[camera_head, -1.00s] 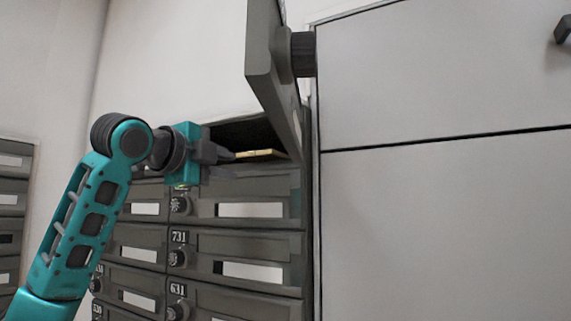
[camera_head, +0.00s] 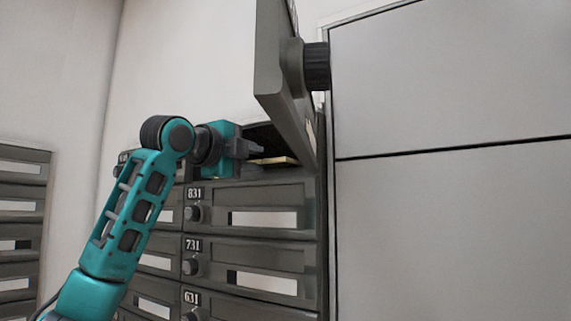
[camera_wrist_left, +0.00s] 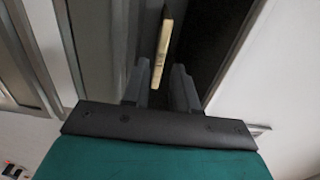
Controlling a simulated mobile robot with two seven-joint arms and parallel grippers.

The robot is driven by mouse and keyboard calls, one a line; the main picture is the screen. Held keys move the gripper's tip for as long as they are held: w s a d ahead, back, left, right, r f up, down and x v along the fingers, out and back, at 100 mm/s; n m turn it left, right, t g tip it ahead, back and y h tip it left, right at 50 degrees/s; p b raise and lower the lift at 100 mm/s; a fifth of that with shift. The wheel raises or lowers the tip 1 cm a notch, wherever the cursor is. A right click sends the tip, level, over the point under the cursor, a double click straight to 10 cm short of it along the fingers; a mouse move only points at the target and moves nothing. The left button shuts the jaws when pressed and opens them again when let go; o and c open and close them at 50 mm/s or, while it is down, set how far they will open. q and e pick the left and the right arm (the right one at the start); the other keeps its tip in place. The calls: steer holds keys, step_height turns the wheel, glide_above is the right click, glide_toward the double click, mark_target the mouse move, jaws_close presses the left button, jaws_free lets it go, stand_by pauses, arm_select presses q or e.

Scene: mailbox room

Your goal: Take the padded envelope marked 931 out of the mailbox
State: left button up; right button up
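The padded envelope (camera_head: 275,161) shows as a thin yellowish edge lying in the open top mailbox, above the box marked 831. Its own marking is not readable. In the left wrist view the envelope (camera_wrist_left: 163,48) appears as a narrow pale strip, with its near end between the fingertips. My left gripper (camera_head: 257,152) is at the mouth of that mailbox, and its fingers (camera_wrist_left: 160,85) are apart, with a gap beside the envelope. The open mailbox door (camera_head: 280,85) swings out to the right of the opening. My right gripper is not in view.
Closed boxes marked 831 (camera_head: 250,199), 731 and 631 are stacked below the open one. A large pale panel (camera_head: 450,90) stands to the right. Another bank of mailboxes (camera_head: 22,215) is at the far left. The door's edge hangs close to my gripper's right.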

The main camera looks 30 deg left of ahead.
mark_target(265, 161)
arm_select(q)
steer(key=shift+w+d, duration=0.2)
steer(key=shift+w, duration=2.45)
jaws_close()
steer(key=shift+r, duration=0.25)
steer(key=shift+s, duration=0.1)
